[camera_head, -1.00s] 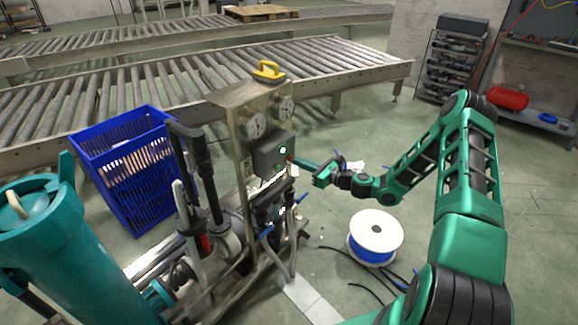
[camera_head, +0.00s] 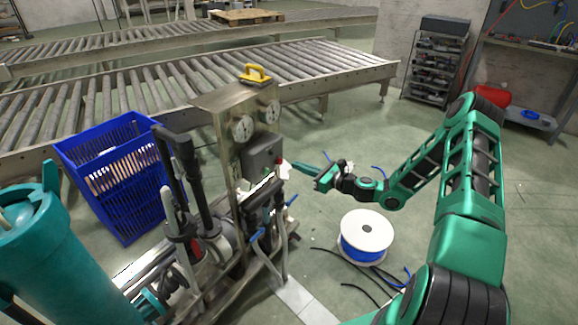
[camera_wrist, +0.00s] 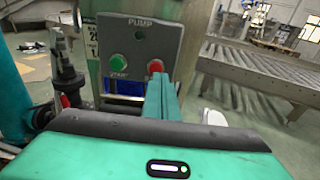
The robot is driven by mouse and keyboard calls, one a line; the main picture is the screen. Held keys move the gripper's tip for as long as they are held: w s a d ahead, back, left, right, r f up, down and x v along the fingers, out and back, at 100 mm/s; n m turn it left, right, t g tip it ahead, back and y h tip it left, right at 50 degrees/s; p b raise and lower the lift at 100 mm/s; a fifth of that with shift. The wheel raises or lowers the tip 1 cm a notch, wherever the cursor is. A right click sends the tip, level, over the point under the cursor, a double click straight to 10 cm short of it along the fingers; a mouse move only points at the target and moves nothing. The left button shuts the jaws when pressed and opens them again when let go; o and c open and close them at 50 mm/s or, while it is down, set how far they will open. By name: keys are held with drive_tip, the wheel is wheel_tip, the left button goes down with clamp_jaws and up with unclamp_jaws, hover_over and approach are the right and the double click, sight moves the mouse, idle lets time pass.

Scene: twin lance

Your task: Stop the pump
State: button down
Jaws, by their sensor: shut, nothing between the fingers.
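The pump's grey control box (camera_head: 262,155) is mounted on a steel frame below two round gauges. In the wrist view its panel (camera_wrist: 140,35), labelled PUMP, has a green START button (camera_wrist: 119,61) on the left and a red button (camera_wrist: 155,66) on the right. The red button (camera_head: 278,160) also shows on the box in the head view. No lit lamp shows on the box now. My gripper (camera_head: 296,166) is shut and empty, with its fingertips a short gap to the right of the red button. In the wrist view the shut fingers (camera_wrist: 165,84) cover the button's lower edge.
A blue crate (camera_head: 112,180) and teal tank (camera_head: 45,255) stand left of the pump frame. A cable spool (camera_head: 367,229) and loose cables lie on the floor below my arm. A roller conveyor (camera_head: 330,65) runs behind.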

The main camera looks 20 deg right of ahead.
drive_tip(key=v, duration=0.7)
drive_tip(key=shift+s+d, duration=0.2)
drive_tip(key=shift+s, duration=0.1)
idle(0.9)
